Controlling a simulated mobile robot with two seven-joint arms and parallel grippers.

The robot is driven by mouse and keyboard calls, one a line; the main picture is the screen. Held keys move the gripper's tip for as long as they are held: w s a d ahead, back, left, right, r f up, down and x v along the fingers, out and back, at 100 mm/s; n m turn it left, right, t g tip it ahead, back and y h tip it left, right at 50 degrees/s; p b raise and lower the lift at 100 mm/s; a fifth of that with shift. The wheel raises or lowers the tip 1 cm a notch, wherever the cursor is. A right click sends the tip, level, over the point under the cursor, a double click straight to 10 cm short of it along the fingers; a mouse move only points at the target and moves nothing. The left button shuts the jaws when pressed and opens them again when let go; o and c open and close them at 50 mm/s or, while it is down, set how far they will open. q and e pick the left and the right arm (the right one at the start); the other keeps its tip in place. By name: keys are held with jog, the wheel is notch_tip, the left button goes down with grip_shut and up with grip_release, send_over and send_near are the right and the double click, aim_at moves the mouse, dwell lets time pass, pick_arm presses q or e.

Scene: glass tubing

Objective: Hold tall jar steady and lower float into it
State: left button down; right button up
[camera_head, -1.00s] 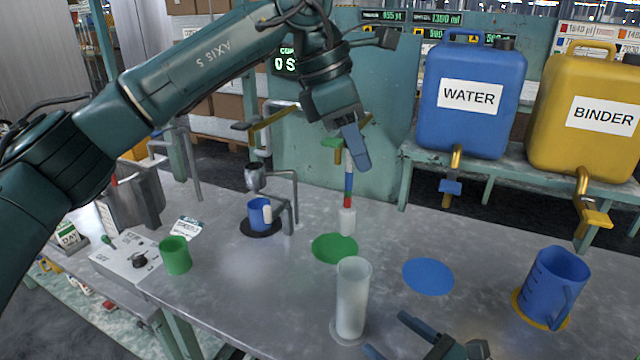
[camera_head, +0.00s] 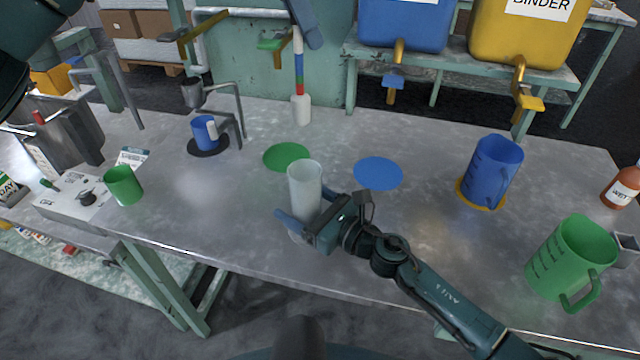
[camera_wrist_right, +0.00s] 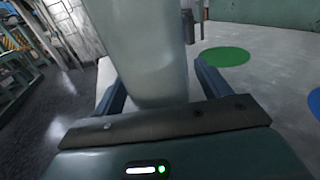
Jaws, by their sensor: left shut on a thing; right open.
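The tall jar (camera_head: 305,180) is a frosted cylinder standing upright near the table's front edge. It also fills the middle of the right wrist view (camera_wrist_right: 150,50). My right gripper (camera_head: 303,222) is open, with its fingers on either side of the jar's lower part. The float (camera_head: 301,108) has a white bulb below a thin stem banded in red, green, blue and white. It hangs upright behind the jar, apart from it. My left gripper (camera_head: 303,22) is shut on the top of the stem, and much of this gripper is cut off by the top edge.
A green disc (camera_head: 287,156) and a blue disc (camera_head: 379,173) lie behind the jar. A blue pitcher (camera_head: 490,170) and a green pitcher (camera_head: 573,255) stand at right. A blue mug (camera_head: 204,132) and a green cup (camera_head: 123,185) stand at left.

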aim_at(307, 113)
jog(key=shift+w+a, duration=0.3)
jog(key=shift+a, duration=0.05)
jog(key=c, duration=1.1)
pick_arm(q)
jog(key=shift+f, duration=6.5)
jog(key=c, duration=1.3)
grip_release()
jog(key=shift+r, duration=0.1)
jog(key=v, duration=1.1)
jog(key=shift+s+a+r, duration=0.1)
jog(key=shift+a+r, duration=0.05)
jog(key=shift+r, duration=0.25)
pick_arm(e)
jog(key=o, duration=1.1)
